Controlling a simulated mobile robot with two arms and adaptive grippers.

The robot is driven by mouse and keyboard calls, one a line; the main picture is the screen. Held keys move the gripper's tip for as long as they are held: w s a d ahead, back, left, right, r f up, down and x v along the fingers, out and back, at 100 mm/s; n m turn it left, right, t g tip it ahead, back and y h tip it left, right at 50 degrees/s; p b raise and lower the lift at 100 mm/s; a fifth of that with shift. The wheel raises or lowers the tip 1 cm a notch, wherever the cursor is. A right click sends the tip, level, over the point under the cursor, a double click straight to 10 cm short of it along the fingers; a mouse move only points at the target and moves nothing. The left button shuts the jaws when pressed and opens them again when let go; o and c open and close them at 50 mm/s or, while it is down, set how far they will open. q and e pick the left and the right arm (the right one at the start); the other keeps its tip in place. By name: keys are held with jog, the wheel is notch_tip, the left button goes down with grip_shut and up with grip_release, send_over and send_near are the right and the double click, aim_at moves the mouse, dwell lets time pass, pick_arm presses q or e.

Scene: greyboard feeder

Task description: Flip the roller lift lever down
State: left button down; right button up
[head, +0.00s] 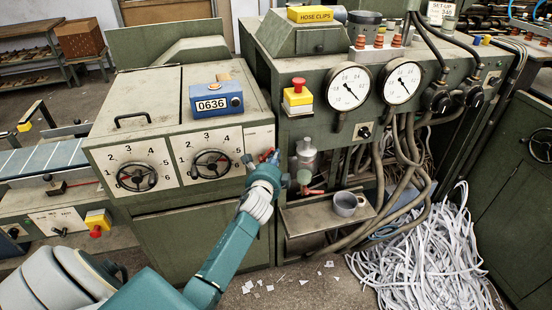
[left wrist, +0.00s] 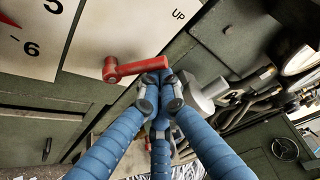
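The roller lift lever (left wrist: 138,67) is a red handle on a pale panel of the green machine. In the left wrist view it lies nearly level, its pivot at the left and its free end at the fingertips, with the word UP printed above to the right. In the head view only a little red of the lever (head: 270,153) shows above the gripper. My left gripper (head: 268,165) is at the lever; its blue fingers (left wrist: 160,80) are drawn together, the tips touching or very close beneath the lever's free end. My right gripper is not in view.
Two dial panels (head: 136,173) (head: 212,159) sit left of the lever. A clear-bowled filter unit (head: 305,158) stands close to the right of it. A shelf (head: 310,222) holds a grey mug (head: 346,204). Hoses and a heap of paper strips (head: 425,255) lie farther right.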

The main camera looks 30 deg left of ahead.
aim_at(266, 155)
pick_arm(q)
jog(key=n+b, duration=0.1)
jog(key=s+a+n+t+b, duration=0.1)
jog(key=b, duration=0.1)
jog(key=n+t+b, duration=0.1)
jog(key=n+b, duration=0.1)
jog(key=shift+s+a+r, duration=0.25)
jog(key=shift+s+r, duration=0.05)
jog(key=shift+r, duration=0.05)
jog(key=shift+s+a+r+b, duration=0.25)
jog(key=shift+s+r+b, duration=0.05)
jog(key=shift+r, duration=0.05)
jog(key=shift+s+a+p, duration=0.3)
jog(key=shift+s+a, duration=0.2)
jog(key=shift+s, duration=0.1)
jog(key=shift+s+a+f, duration=0.15)
jog(key=shift+s+a, duration=0.1)
